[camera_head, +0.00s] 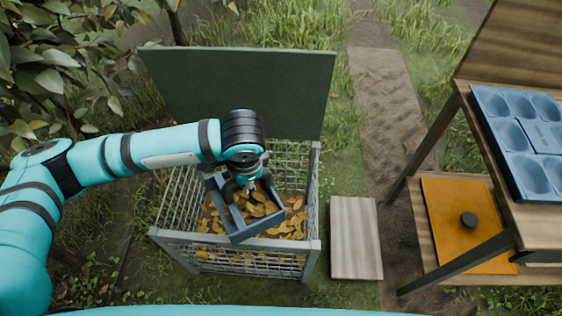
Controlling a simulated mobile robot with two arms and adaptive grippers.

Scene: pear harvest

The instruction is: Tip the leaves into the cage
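The cage (313,210) is a grey wire-mesh bin with its dark green lid (240,85) standing open at the back. Yellow-orange leaves (292,222) show inside it. My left gripper (247,187) is over the cage opening, pointing down, and appears shut on the wall of a small blue-grey tray (238,232). The tray is tilted and sits within the cage's outline at its opening. Leaves also show between the tray's walls; I cannot tell whether they lie in it or below it. My fingertips are partly hidden. My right gripper is not in view.
A wooden stand on the right holds a blue moulded tray (525,137) above an orange board with a black knob (469,219). A pale wooden slab (355,238) lies beside the cage. Leafy branches (50,75) hang at upper left. A dirt path (390,100) runs behind.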

